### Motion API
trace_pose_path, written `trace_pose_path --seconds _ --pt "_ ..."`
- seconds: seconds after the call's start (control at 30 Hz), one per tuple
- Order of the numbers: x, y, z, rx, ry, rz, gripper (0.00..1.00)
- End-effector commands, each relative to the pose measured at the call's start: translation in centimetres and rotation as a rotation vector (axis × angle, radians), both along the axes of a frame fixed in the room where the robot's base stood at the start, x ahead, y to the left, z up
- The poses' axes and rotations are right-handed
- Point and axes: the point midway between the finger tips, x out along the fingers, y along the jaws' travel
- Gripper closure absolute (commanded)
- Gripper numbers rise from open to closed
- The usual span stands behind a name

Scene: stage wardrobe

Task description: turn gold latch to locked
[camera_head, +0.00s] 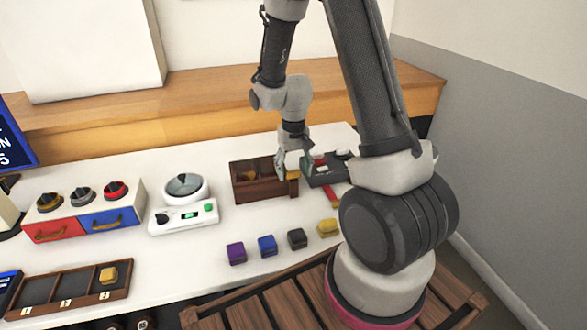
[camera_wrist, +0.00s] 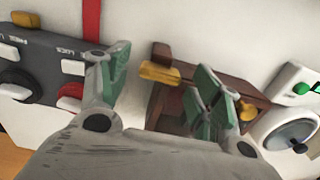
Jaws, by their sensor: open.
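A dark brown wooden box (camera_head: 250,192) stands on the white table. In the wrist view the gold latch (camera_wrist: 160,72) sticks out from the corner of the brown box (camera_wrist: 178,97). My gripper (camera_wrist: 160,80) is open there, with one green-padded finger on each side of the latch. I see no finger clearly touching it. The right finger overlaps the box and hides part of it. Any lock marking on the latch cannot be made out.
A dark panel (camera_wrist: 55,62) with red and white buttons lies beside the box, with a red strip (camera_wrist: 92,20) near it. A white scale (camera_head: 183,217) stands left of the box. Several small coloured blocks, including a purple one (camera_head: 236,253), lie in front.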

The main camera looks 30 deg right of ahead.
Motion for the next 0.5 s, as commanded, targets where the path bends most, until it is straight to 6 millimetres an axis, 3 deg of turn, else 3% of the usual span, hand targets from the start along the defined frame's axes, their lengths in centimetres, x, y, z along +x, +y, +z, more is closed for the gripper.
trace_pose_path --seconds 0.23,0.5 --pt "0.1 0.0 1.4 0.0 -0.003 0.0 0.36" --pt "0.1 0.0 7.3 0.001 -0.006 0.0 0.36"
